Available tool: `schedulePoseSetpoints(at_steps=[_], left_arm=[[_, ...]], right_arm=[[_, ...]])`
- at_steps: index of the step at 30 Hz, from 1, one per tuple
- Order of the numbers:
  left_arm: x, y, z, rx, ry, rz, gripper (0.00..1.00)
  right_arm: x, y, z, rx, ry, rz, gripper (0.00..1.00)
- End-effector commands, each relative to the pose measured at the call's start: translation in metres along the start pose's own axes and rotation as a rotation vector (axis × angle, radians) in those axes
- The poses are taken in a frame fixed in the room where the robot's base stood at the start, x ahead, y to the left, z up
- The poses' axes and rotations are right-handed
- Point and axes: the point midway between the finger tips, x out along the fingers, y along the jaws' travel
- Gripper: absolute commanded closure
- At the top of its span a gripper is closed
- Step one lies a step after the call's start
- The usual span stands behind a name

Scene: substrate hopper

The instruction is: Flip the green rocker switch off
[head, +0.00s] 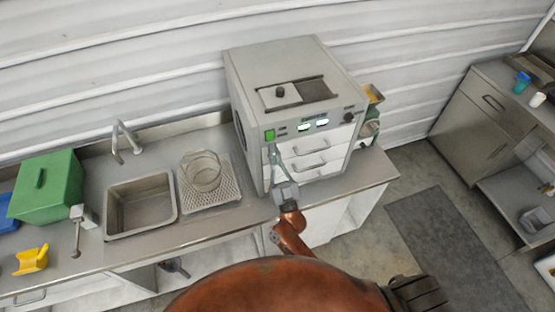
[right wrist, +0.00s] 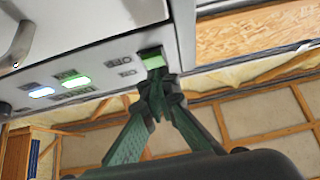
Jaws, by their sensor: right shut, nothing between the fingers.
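The green rocker switch (head: 270,135) is on the upper left of the front panel of the grey machine (head: 290,62). It also shows in the right wrist view (right wrist: 152,59), where it glows green at the panel's corner. My right gripper (head: 272,150) is shut and empty, with its fingertips just below the switch in the head view. In the right wrist view the closed fingertips (right wrist: 155,78) are right at the switch and overlap its edge; I cannot tell whether they touch it. My left gripper is not in view.
The machine stands on a steel counter with lit displays (head: 314,124), a black knob (head: 349,118) and drawers (head: 312,160). A dark mat (head: 438,245) lies on the floor.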

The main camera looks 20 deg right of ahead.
Motion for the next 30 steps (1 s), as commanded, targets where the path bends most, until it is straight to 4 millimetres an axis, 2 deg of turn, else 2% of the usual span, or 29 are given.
schedulePoseSetpoints(at_steps=[5, 15, 20, 24, 30], left_arm=[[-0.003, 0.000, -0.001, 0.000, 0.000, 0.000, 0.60], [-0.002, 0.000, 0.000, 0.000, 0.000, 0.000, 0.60], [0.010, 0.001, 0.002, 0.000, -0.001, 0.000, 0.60], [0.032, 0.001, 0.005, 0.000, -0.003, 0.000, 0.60], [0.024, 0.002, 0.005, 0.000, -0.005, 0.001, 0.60]], right_arm=[[0.008, 0.000, 0.007, 0.000, 0.001, 0.001, 1.00], [0.008, 0.000, 0.008, 0.000, 0.001, 0.001, 1.00], [0.007, 0.000, 0.013, -0.001, 0.021, 0.001, 1.00], [0.008, 0.000, 0.020, 0.000, 0.066, 0.001, 1.00], [0.012, 0.000, 0.014, 0.000, 0.064, 0.002, 1.00]])
